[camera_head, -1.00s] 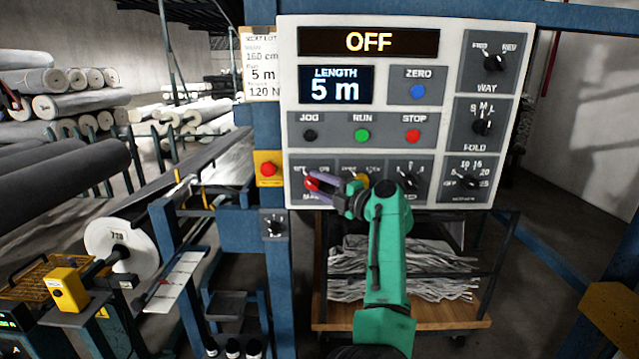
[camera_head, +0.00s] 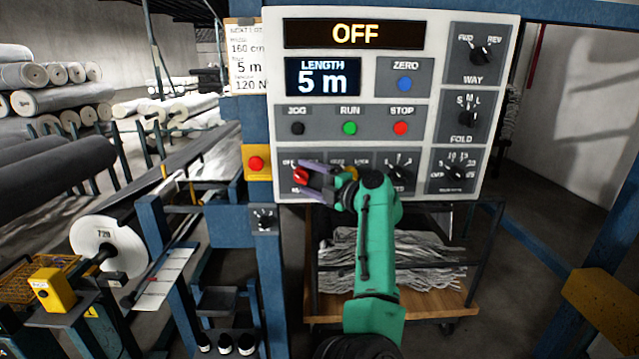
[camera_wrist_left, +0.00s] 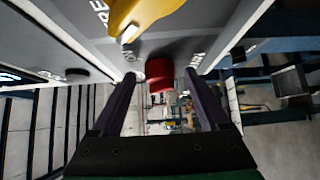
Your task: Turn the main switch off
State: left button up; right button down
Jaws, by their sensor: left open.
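The main switch is a red knob (camera_head: 301,175) at the lower left of the white control panel (camera_head: 440,70); its label is mostly covered. The panel's top display (camera_head: 354,34) reads OFF. My left gripper (camera_head: 304,178) is open at the knob, its purple fingers above and below it. In the left wrist view the red knob (camera_wrist_left: 159,72) lies between the tips of my left gripper (camera_wrist_left: 160,82), with gaps visible on both sides. The exact angle of the knob is hard to tell. My right gripper is not in view.
A yellow knob (camera_wrist_left: 140,14) sits right beside the switch. A red button on a yellow box (camera_head: 256,163) is to the left, with a small dial (camera_head: 264,218) below. STOP (camera_head: 401,128), RUN and JOG buttons are above. A cart (camera_head: 400,307) stands below the panel.

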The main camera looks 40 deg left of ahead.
pick_arm(q)
jog(key=s+d+b, duration=0.2)
jog(key=d+b, duration=0.2)
jog(key=d, duration=1)
jog(key=shift+d, duration=0.15)
jog(key=shift+w, duration=0.1)
